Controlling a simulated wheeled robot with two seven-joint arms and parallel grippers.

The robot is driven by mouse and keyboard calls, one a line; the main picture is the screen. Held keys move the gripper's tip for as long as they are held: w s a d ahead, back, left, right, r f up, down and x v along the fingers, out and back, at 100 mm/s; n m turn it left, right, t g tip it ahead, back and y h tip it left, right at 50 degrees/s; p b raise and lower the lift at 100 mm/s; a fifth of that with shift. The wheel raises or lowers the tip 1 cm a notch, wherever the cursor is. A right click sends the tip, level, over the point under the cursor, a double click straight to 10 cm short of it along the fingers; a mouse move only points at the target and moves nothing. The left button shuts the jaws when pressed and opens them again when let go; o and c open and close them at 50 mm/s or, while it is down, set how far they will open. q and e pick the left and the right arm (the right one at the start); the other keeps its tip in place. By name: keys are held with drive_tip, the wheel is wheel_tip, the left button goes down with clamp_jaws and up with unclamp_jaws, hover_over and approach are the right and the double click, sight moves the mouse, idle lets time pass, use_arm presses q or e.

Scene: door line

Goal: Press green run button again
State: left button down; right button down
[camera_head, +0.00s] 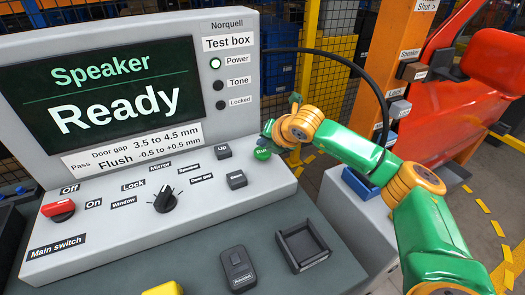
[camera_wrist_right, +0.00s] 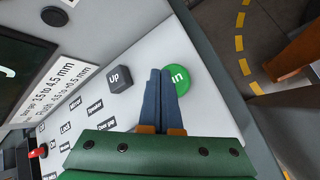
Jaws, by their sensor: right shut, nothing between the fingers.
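The round green Run button (camera_head: 262,154) sits at the right end of the grey test box's sloped panel (camera_head: 215,199). It also shows in the right wrist view (camera_wrist_right: 180,77), its label partly hidden behind a finger. My right gripper (camera_head: 268,130) is shut and empty, with its tips at the button. In the right wrist view its two blue fingers (camera_wrist_right: 160,75) lie side by side and overlap the button's left part. I cannot tell whether they touch it. The screen (camera_head: 110,88) reads "Speaker Ready". My left gripper is not in view.
The Up key (camera_head: 223,151) and a second dark key (camera_head: 236,180) are close left of the button. A black selector knob (camera_head: 165,199) and red main switch (camera_head: 58,210) are farther left. A black cable (camera_head: 350,62) arches behind my right arm. A red car door (camera_head: 450,90) stands right.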

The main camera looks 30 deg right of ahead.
sight(264, 154)
idle(0.8)
drive_tip(key=shift+f+b, duration=0.45)
drive_tip(key=shift+b, duration=0.25)
drive_tip(key=shift+f+b, duration=0.5)
drive_tip(key=shift+b, duration=0.15)
idle(0.4)
drive_tip(key=shift+r, duration=0.1)
drive_tip(key=shift+r+p, duration=0.5)
drive_tip(key=shift+r, duration=0.35)
drive_tip(key=shift+r, duration=0.1)
drive_tip(key=shift+r+p, duration=1.65)
drive_tip(key=shift+r, duration=0.85)
drive_tip(key=shift+f, duration=0.1)
